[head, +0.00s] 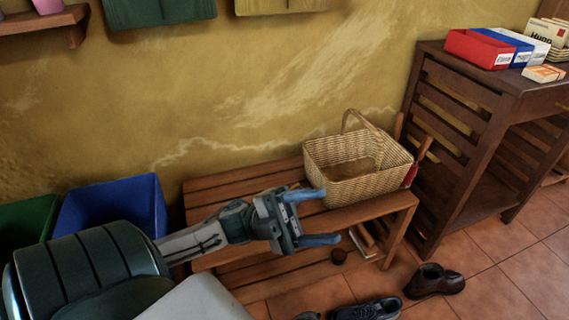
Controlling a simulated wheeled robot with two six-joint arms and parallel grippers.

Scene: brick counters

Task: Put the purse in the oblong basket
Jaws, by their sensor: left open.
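The oblong basket (365,187) is woven tan wicker with an arched handle. It stands upright at the right end of the wooden bench (235,187), and the part of its inside that shows looks empty. My left gripper (329,216) has blue fingers. It is open and empty over the bench, just left of and in front of the basket. I cannot make out a purse in this view. My right gripper is not in view.
A blue bin (115,203) and a green bin (27,220) stand left of the bench. Dark shoes (435,281) lie on the tiled floor in front. A slatted wooden cabinet (455,130) with trays stands at the right. The bench's left part looks clear.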

